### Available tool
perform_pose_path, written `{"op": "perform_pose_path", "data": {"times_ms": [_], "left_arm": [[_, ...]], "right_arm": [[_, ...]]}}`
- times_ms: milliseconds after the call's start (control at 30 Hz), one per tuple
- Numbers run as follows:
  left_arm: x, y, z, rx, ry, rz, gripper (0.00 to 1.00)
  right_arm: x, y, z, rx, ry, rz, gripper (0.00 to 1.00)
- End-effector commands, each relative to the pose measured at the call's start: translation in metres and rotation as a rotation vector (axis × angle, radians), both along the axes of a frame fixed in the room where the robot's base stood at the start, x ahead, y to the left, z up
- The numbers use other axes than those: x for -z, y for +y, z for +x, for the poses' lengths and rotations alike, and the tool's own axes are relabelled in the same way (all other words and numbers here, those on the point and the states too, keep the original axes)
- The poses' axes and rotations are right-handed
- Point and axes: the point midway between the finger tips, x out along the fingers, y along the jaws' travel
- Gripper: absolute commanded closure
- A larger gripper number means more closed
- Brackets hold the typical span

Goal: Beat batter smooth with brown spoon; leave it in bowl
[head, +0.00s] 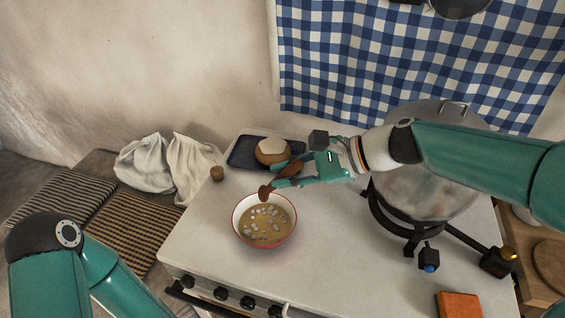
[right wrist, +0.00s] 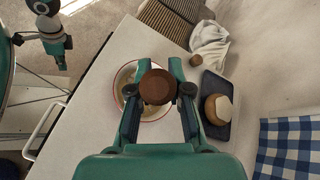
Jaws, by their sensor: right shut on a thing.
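A white bowl with a red rim (head: 236,222) stands on the pale stove top, holding tan batter (head: 262,232) with several whitish lumps. My right gripper (head: 283,176) is shut on the brown spoon (head: 265,192). The spoon slants, its lower end in front of the bowl's far rim in the head view and seemingly above the batter. In the right wrist view, the spoon's round brown end (right wrist: 157,86) sits between the fingertips (right wrist: 165,92) and hides part of the bowl (right wrist: 124,76). My left arm shows at lower left in the head view; its gripper is out of frame.
A dark tray (head: 242,152) with a brown and cream round thing (head: 272,150) lies behind the bowl. A small cork-like piece (head: 217,173) is left of it. A large metal pot (head: 425,190) stands right on a black burner. An orange block (head: 458,305) lies front right.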

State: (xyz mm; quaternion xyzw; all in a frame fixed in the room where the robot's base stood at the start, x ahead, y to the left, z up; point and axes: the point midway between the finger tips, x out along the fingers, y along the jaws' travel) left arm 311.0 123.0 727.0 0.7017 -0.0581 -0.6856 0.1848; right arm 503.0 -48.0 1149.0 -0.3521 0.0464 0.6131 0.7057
Motion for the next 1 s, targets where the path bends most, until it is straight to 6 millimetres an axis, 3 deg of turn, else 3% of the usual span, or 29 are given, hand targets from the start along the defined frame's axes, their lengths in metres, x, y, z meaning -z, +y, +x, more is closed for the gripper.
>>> {"op": "perform_pose_path", "data": {"times_ms": [600, 1000], "left_arm": [[0.041, 0.0, 0.0, 0.0, 0.0, 0.0, 1.0], [0.044, 0.0, 0.0, 0.0, 0.0, 0.0, 1.0]], "right_arm": [[0.046, 0.007, 0.001, -0.015, 0.001, -0.002, 1.0], [0.049, 0.007, 0.001, -0.016, 0.001, -0.001, 1.0]]}}
